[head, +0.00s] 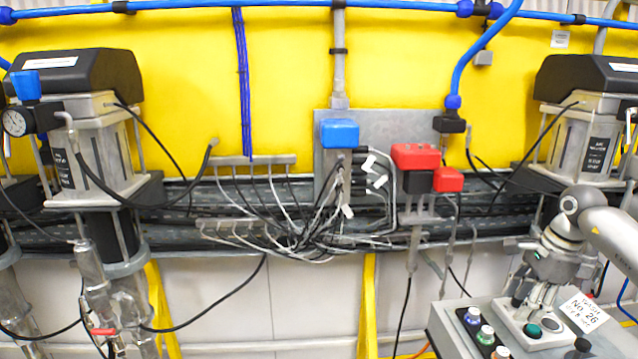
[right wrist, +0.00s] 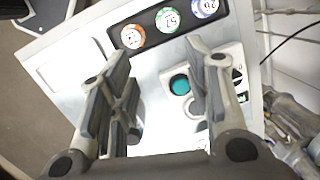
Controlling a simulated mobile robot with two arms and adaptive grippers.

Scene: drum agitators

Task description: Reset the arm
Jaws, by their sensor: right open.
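My right arm comes in from the right edge of the head view. Its gripper (head: 533,306) points down over a light grey box (head: 447,336) at the bottom right. In the right wrist view the two fingers of this gripper (right wrist: 160,62) stand wide apart with nothing between them. A white panel on the box carries a teal button (head: 534,330), which also shows in the right wrist view (right wrist: 180,85), near the finger on the right. I cannot tell whether the fingers touch the panel. My left gripper is not in view.
Caps with blue (head: 473,316), green (head: 486,334) and orange rims sit in a black strip beside the panel. A white tag (head: 583,313) stands near the gripper. Behind are drum agitators (head: 100,150), cables, a blue pipe (head: 250,5) and a yellow wall.

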